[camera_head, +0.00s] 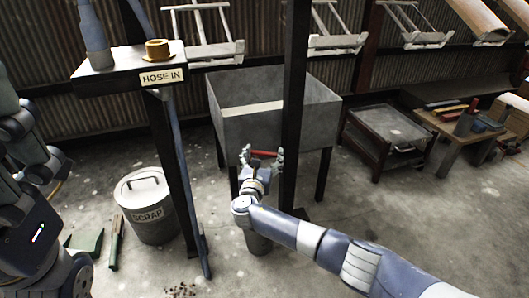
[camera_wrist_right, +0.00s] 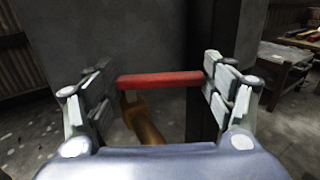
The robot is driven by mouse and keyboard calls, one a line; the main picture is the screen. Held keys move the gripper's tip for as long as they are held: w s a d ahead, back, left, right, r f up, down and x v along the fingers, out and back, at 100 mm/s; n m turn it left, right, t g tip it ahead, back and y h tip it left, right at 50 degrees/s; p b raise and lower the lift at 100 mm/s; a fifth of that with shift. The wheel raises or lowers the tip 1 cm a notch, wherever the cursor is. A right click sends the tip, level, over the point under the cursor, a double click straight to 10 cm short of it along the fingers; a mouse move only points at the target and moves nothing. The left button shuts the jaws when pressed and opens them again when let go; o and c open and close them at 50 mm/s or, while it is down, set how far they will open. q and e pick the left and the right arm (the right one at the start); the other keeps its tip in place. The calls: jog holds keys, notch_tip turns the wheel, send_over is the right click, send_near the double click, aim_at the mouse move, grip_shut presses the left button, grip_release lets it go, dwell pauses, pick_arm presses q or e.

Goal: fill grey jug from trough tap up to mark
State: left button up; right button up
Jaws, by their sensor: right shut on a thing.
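The grey trough (camera_head: 262,130) stands on dark legs in the middle of the head view. My right gripper (camera_head: 262,154) is at its front wall, with its fingers on the two ends of the red tap handle (camera_wrist_right: 160,80). The brass tap body (camera_wrist_right: 141,121) hangs below the handle in the right wrist view, its lower end hidden by my gripper. A grey jug-like vessel (camera_head: 258,243) stands on the floor below my right wrist, mostly hidden by my arm. Its inside and any mark cannot be seen.
A dark post (camera_head: 293,110) rises close to the right of my right gripper. A scrap bin (camera_head: 152,228), a hose-in stand (camera_head: 115,84) and a blue hose are at left. A cart (camera_head: 392,123) and workbench (camera_head: 440,125) are at right. The front right floor is clear.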

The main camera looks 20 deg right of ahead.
jog(key=shift+m+h, duration=0.3)
jog(key=shift+h, duration=0.1)
jog(key=o, duration=1.5)
jog(key=shift+s+a, duration=0.1)
jog(key=v, duration=1.2)
jog(key=shift+r, duration=0.2)
